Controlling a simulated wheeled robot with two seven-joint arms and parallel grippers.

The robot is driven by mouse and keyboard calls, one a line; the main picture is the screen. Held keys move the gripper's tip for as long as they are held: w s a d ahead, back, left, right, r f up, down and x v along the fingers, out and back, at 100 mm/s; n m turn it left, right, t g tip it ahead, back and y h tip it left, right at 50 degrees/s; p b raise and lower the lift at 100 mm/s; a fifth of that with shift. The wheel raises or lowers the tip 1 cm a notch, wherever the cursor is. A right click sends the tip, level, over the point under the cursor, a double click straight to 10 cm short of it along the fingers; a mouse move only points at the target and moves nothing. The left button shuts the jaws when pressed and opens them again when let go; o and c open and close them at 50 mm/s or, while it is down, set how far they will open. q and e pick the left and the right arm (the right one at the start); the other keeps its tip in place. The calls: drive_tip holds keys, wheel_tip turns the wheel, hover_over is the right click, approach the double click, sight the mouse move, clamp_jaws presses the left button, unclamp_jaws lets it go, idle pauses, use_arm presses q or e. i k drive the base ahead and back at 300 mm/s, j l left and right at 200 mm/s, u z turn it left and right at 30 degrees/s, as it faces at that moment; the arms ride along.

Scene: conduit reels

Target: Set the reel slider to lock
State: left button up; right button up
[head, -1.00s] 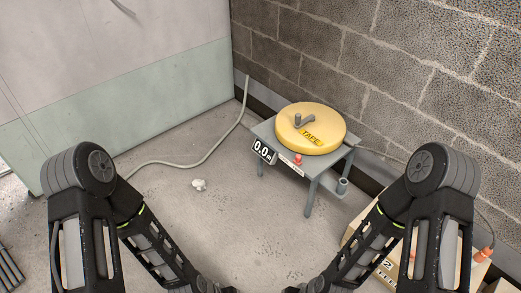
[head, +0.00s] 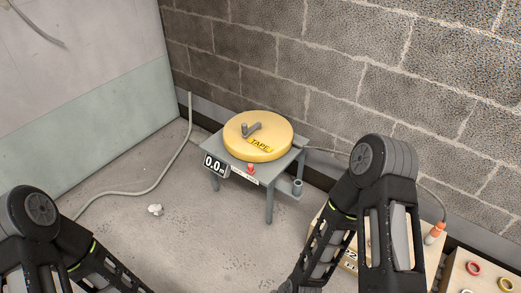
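The yellow tape reel (head: 258,136) lies flat on a small grey table (head: 214,143) near the block wall, with a grey crank handle (head: 251,129) on top. A red knob (head: 251,168) sits on a white label strip (head: 240,178) at the table's front edge; it looks like the slider, but the strip's markings are too small to read. A display (head: 214,165) beside it reads 0.0 m. My two arms come in at the lower left and lower right, well short of the table. Both grippers are outside the picture.
A grey conduit (head: 150,190) runs along the floor on the left, near a crumpled white scrap (head: 155,210). A cardboard box (head: 432,262) stands at the lower right, with a box of coloured tape rolls (head: 473,268) beside it. The floor before the table is clear.

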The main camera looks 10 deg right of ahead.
sight(250, 170)
drive_tip(key=i+u, duration=0.25)
drive_tip(key=u, duration=0.15)
drive_tip(key=i+l+u, duration=0.15)
drive_tip(key=u, duration=0.25)
